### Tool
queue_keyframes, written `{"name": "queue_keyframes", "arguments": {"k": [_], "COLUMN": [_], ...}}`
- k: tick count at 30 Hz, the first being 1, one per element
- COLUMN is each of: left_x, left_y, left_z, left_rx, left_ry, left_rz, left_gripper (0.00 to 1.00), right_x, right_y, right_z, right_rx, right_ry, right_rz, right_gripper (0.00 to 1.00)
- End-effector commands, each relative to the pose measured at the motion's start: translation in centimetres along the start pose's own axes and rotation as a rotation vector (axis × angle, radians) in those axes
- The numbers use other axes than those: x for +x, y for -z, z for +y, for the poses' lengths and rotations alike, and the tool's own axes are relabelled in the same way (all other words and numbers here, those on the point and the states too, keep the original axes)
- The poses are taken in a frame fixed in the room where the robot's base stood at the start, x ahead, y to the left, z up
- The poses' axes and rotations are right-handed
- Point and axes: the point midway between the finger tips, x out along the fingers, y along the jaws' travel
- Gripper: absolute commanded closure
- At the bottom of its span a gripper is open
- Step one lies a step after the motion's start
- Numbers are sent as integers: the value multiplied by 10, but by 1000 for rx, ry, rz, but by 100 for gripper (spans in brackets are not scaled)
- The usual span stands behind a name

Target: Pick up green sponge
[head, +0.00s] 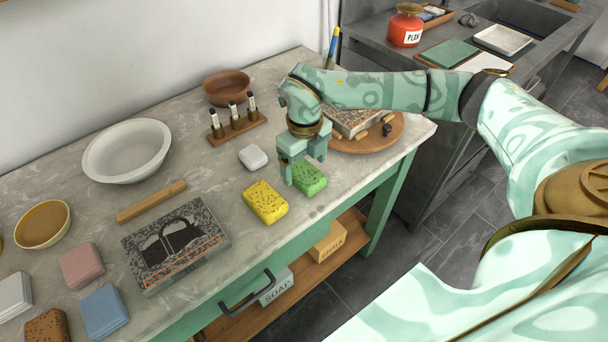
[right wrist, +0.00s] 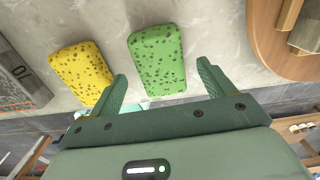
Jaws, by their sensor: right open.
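The green sponge (head: 309,179) lies on the grey stone worktop near its front edge, speckled with dark pores. In the right wrist view the green sponge (right wrist: 158,60) lies ahead of the fingertips, roughly between their lines, and not between the fingers. My right gripper (head: 302,175) is open and empty, pointing down at the green sponge, and hides part of it in the head view. It also shows in the right wrist view (right wrist: 161,80). I cannot tell its exact height above the sponge. My left gripper is not in view.
A yellow sponge (head: 265,202) lies close on the left of the green one. A white block (head: 253,157) and a round wooden board (head: 385,138) are nearby. The worktop's front edge is close.

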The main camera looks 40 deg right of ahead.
Motion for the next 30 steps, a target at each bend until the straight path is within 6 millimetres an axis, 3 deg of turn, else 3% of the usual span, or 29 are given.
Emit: {"name": "queue_keyframes", "arguments": {"k": [1,4,11,17,26,30], "left_x": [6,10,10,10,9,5], "left_y": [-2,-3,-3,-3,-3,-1], "left_z": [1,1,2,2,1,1], "left_rx": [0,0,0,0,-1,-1], "left_ry": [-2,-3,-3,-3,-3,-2], "left_rz": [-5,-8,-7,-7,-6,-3], "left_gripper": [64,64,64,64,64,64], "right_x": [14,29,30,30,29,20], "right_y": [0,0,0,0,0,0], "right_z": [-1,-1,-1,-1,-1,-1], "right_rx": [1,0,0,0,0,0], "right_ry": [0,-1,-1,-1,-1,0], "right_rz": [5,5,1,1,1,-2], "right_gripper": [18,18,18,66,66,66]}}
